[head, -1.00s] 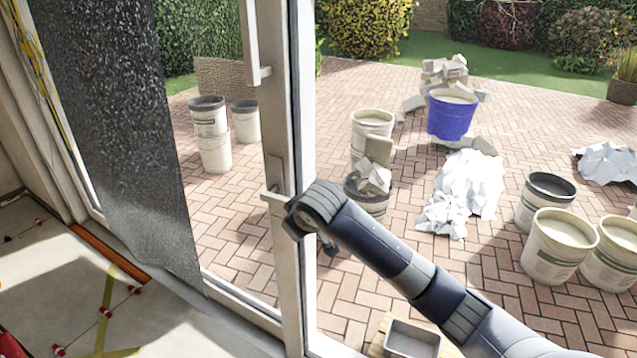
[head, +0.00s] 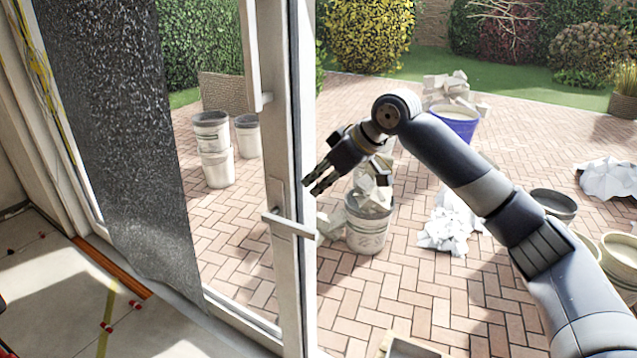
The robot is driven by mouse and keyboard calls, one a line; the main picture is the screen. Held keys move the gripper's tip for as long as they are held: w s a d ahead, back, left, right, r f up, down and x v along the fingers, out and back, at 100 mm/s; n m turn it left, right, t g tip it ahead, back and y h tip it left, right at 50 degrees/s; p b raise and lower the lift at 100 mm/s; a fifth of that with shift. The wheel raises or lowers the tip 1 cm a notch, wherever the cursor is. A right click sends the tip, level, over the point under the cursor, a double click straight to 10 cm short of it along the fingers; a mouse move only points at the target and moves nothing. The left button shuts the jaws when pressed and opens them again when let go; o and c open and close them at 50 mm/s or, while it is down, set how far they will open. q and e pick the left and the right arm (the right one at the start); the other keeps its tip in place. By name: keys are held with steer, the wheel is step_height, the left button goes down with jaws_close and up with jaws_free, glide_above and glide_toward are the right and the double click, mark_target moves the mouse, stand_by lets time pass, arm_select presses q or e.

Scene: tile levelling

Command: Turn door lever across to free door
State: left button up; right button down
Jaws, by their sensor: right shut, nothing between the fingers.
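The pale door lever (head: 290,224) sits on a tall plate on the white door frame (head: 285,140). It lies roughly level, tilting slightly down, with its free end to the right. My right gripper (head: 312,185) is shut and empty. It appears above and just right of the lever in the picture, and I see clear space between them. My right arm comes in from the lower right. My left gripper is out of view.
A vertical pull bar (head: 252,60) is on the door above the lever. A dark speckled sheet (head: 120,140) hangs at left. Outside on brick paving stand stacked buckets (head: 212,150), a rubble bucket (head: 366,228) and a blue tub (head: 455,125).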

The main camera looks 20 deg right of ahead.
steer(key=p, duration=0.1)
glide_above(302, 227)
step_height(302, 227, down, 4)
steer(key=shift+s+f, duration=0.1)
steer(key=shift+f, duration=0.1)
step_height(302, 227, down, 4)
steer(key=shift+a+r+p, duration=0.1)
steer(key=shift+r+p, duration=0.05)
steer(key=shift+p, duration=0.35)
steer(key=shift+f, duration=0.55)
